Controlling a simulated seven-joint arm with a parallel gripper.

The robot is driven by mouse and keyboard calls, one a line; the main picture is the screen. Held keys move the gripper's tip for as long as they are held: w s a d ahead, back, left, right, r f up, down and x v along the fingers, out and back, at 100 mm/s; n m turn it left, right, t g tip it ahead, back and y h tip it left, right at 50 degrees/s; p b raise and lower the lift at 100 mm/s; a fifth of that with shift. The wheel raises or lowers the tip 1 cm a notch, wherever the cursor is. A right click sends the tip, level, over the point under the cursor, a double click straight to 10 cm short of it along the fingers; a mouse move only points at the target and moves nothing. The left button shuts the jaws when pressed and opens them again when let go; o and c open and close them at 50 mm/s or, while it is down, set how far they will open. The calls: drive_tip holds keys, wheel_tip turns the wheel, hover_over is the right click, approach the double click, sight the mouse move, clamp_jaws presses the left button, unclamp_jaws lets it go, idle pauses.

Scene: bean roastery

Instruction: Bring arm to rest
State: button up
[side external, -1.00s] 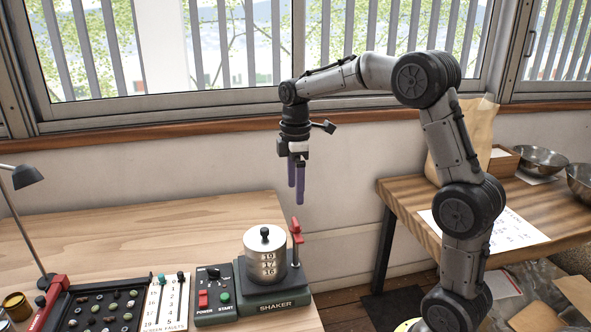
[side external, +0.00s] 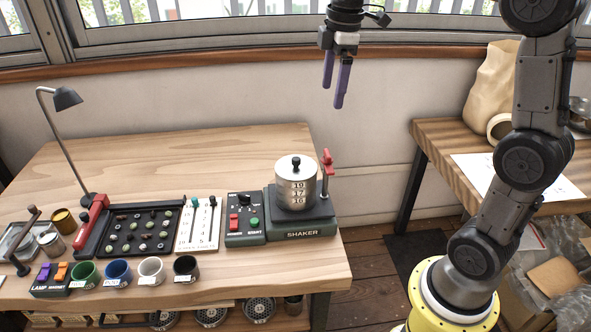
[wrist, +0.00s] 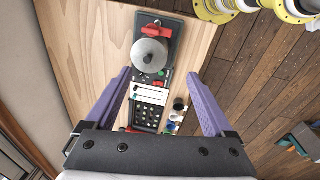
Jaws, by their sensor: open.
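My gripper (side external: 337,88) has two purple fingers pointing down. It hangs in the air above and to the right of the shaker, well clear of the table, and touches nothing. In the wrist view the gripper (wrist: 163,100) is open, its fingers wide apart with nothing held between them. The wrist camera looks down on the workbench from high up. My arm reaches up from its yellow base at the right, and its upper part is cut off by the top of the side view.
The shaker (side external: 300,229) carries a stack of metal sieves (side external: 296,188) with a red clamp (side external: 327,162) beside it. A black tray (side external: 141,233), a lamp (side external: 67,99) and several cups stand to the left on the bench. A second table (side external: 437,137) stands at right.

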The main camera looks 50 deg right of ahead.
drive_tip(key=s+a+r+t, duration=0.1)
drive_tip(key=s+a+r, duration=0.1)
drive_tip(key=s+a, duration=0.3)
drive_tip(key=s+a+f+m+t, duration=0.1)
drive_tip(key=s+a+f+m, duration=0.1)
drive_tip(key=s+f+m, duration=0.2)
drive_tip(key=s+a+f+m+t, duration=0.2)
drive_tip(key=s+f+m, duration=0.3)
drive_tip(key=s, duration=0.6)
drive_tip(key=shift+f+m, duration=0.2)
drive_tip(key=shift+m, duration=0.3)
